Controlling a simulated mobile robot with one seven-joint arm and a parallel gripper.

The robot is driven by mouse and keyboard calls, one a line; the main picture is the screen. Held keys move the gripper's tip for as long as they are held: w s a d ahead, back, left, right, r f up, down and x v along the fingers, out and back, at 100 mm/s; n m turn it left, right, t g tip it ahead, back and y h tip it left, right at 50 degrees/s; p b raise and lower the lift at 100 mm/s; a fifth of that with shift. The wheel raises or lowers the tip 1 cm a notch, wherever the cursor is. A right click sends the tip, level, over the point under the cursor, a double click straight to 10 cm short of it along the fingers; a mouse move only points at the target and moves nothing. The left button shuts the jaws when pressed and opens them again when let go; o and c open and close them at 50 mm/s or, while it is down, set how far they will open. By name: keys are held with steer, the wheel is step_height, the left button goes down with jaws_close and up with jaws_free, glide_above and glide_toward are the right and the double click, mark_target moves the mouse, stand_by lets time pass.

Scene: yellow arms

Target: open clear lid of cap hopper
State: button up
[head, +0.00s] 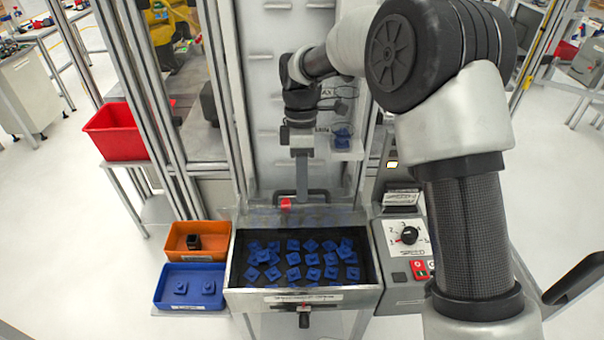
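The cap hopper (236,274) is a metal-rimmed bin with a dark inside, holding many blue caps (293,258). A faint see-through panel, apparently the clear lid (262,218), shows at its back edge with a dark bar-like handle (322,194) and a small red mark (286,204). The lid's exact angle is hard to tell. My gripper (302,196) points down at the handle, in front of the back panel. Its fingers overlap the handle in the picture; whether they touch or grip it is unclear.
A control box (405,252) with a knob and red buttons stands right of the hopper. An orange bin (178,243) and a blue tray (163,291) with two caps are on the left. A red bin (113,135) is further back, beside metal frame posts (168,100).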

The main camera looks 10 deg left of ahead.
steer(key=d+v, duration=0.1)
steer(key=v, duration=1.6)
steer(key=shift+a+p, duration=0.45)
steer(key=shift+a, duration=0.05)
steer(key=shift+r, duration=0.2)
